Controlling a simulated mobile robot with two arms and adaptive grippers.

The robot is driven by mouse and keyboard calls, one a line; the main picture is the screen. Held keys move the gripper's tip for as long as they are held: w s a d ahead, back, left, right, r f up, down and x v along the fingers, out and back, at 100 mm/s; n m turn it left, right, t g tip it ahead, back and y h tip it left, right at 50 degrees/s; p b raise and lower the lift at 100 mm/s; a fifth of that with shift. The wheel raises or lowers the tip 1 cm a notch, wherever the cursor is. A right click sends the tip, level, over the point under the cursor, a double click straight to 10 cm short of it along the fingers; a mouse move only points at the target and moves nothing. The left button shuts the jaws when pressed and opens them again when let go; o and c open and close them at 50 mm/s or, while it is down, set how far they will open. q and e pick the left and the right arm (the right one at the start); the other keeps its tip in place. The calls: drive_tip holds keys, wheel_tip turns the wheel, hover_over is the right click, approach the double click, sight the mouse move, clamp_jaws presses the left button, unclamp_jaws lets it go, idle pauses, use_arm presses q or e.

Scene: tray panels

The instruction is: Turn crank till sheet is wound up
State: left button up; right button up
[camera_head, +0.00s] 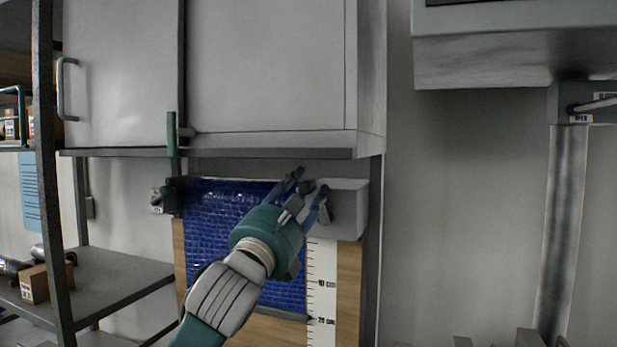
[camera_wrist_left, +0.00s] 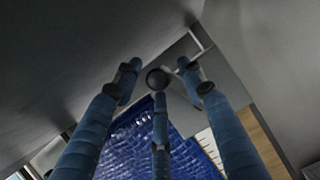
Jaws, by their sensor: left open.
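The blue sheet (camera_head: 215,225) hangs below the grey cabinet in front of a wooden board. Its lower bar (camera_head: 285,315) is beside the 20 mark of the white ruler (camera_head: 321,265). My left gripper (camera_head: 309,183) is open in front of the sheet's upper right, by a light grey housing (camera_head: 347,205). In the left wrist view, a dark round knob (camera_wrist_left: 158,79), apparently the crank's grip, lies among the spread fingers; contact cannot be told. The sheet (camera_wrist_left: 130,145) shows behind them. My gripper hides part of the crank and sheet. My right gripper is out of view.
The cabinet (camera_head: 265,65) overhangs the sheet closely. A green upright handle (camera_head: 171,134) is at its lower edge. A shelf rack (camera_head: 105,275) with a small box (camera_head: 34,284) stands left. The wall to the right is clear beside a metal duct (camera_head: 565,220).

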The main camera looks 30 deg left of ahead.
use_arm(q)
drive_tip(key=shift+x, duration=1)
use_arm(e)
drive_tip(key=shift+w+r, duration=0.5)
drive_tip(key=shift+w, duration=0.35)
use_arm(q)
clamp_jaws()
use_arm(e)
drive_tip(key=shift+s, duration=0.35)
use_arm(q)
drive_tip(key=shift+a, duration=0.1)
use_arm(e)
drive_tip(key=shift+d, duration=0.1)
